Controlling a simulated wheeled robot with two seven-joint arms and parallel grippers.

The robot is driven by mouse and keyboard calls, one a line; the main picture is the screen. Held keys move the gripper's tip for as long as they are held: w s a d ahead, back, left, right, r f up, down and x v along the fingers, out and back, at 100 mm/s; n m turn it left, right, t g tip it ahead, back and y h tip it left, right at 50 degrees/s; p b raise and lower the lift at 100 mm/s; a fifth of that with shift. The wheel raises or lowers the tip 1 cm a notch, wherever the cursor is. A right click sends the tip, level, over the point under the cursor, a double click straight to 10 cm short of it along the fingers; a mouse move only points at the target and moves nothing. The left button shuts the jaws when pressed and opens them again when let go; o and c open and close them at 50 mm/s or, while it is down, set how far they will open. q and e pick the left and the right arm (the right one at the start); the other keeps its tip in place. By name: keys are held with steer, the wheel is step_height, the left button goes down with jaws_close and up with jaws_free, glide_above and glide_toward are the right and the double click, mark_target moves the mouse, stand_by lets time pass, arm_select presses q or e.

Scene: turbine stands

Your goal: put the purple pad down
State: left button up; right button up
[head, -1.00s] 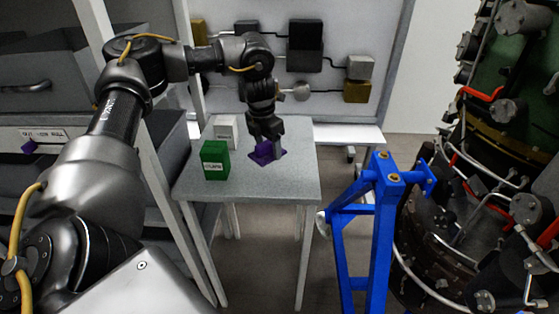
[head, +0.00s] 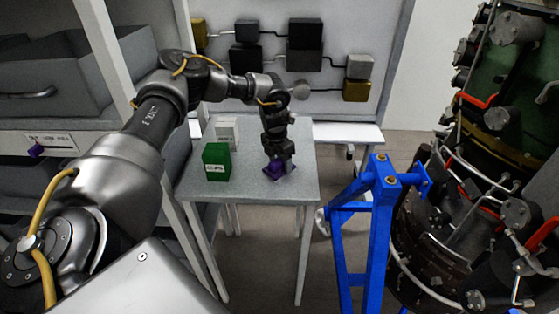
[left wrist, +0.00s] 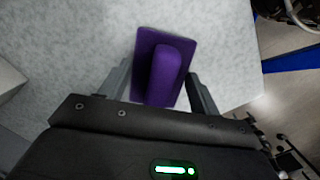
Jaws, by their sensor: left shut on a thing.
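The purple pad (head: 281,173) is at the right part of the grey table, under my left gripper (head: 278,160). It has a flat square base and a rounded raised grip, seen in the left wrist view (left wrist: 148,45). My left gripper (left wrist: 160,72) is shut on the pad, with one finger on each side of the raised grip. The pad is at or very close to the tabletop; I cannot tell whether it touches. My right gripper is not in view.
The grey table (head: 245,190) also bears a green box (head: 216,162) and a white box (head: 227,132) to the left of the pad. A blue stand (head: 380,220) and a turbine (head: 450,220) are to the right. The table's front is clear.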

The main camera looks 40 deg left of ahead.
mark_target(277, 161)
arm_select(q)
steer(key=shift+s+f, duration=0.1)
steer(key=o, duration=1)
steer(key=shift+r, duration=0.55)
steer(key=r, duration=0.3)
steer(key=s+r+b, duration=0.1)
steer(key=r, duration=0.3)
steer(key=r+b, duration=0.1)
steer(key=r, duration=0.3)
steer(key=shift+s+r, duration=0.1)
steer(key=shift+s, duration=0.15)
